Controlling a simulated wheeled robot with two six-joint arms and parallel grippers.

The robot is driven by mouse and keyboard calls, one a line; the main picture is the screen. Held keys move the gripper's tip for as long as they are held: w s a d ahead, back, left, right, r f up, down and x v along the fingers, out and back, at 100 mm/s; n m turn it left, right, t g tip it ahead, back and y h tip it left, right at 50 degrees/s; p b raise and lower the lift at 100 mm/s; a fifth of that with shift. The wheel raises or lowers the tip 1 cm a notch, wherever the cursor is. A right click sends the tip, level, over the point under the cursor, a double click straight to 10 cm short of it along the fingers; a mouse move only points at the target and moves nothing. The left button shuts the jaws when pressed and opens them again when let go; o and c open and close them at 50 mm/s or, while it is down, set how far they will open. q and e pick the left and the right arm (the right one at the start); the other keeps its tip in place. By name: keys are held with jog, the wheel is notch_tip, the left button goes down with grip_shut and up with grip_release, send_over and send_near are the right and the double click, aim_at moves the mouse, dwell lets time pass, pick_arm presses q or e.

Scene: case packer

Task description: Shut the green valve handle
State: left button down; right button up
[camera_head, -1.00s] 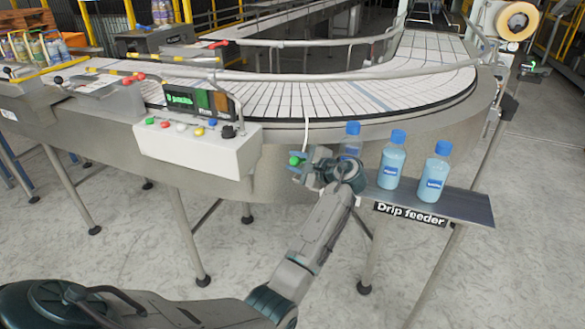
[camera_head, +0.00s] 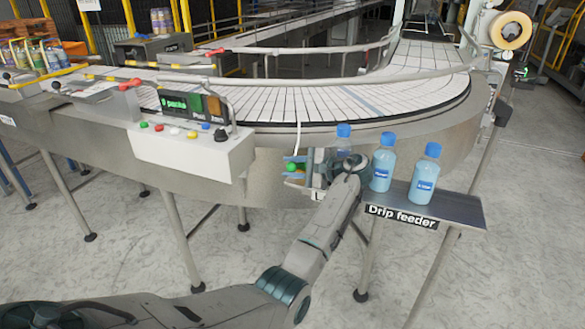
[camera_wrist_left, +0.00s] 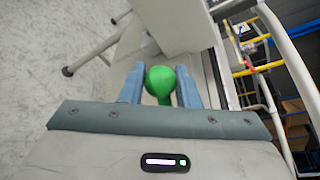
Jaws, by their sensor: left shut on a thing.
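The green valve handle has a round green knob (camera_wrist_left: 160,81), which shows between the two fingers of my left gripper (camera_wrist_left: 158,84) in the left wrist view. The fingers are shut on it. In the head view the green knob (camera_head: 291,167) shows at the end of my left gripper (camera_head: 296,170), below the conveyor's outer edge. The gripper and wrist hide most of the valve body. My right gripper is not in view.
A shelf labelled "Drip feeder" (camera_head: 455,207) stands right of my left wrist. Blue bottles (camera_head: 382,163) (camera_head: 426,174) stand on it, and another bottle (camera_head: 343,137) is partly hidden behind the wrist. A white button box (camera_head: 190,148) is to the left. The curved conveyor (camera_head: 330,103) runs behind.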

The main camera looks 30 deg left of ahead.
pick_arm(q)
jog(key=shift+f, duration=0.1)
jog(key=c, duration=1.1)
grip_release()
jog(key=shift+a, duration=0.1)
jog(key=shift+b+v, duration=1.8)
jog(key=shift+v, duration=3.65)
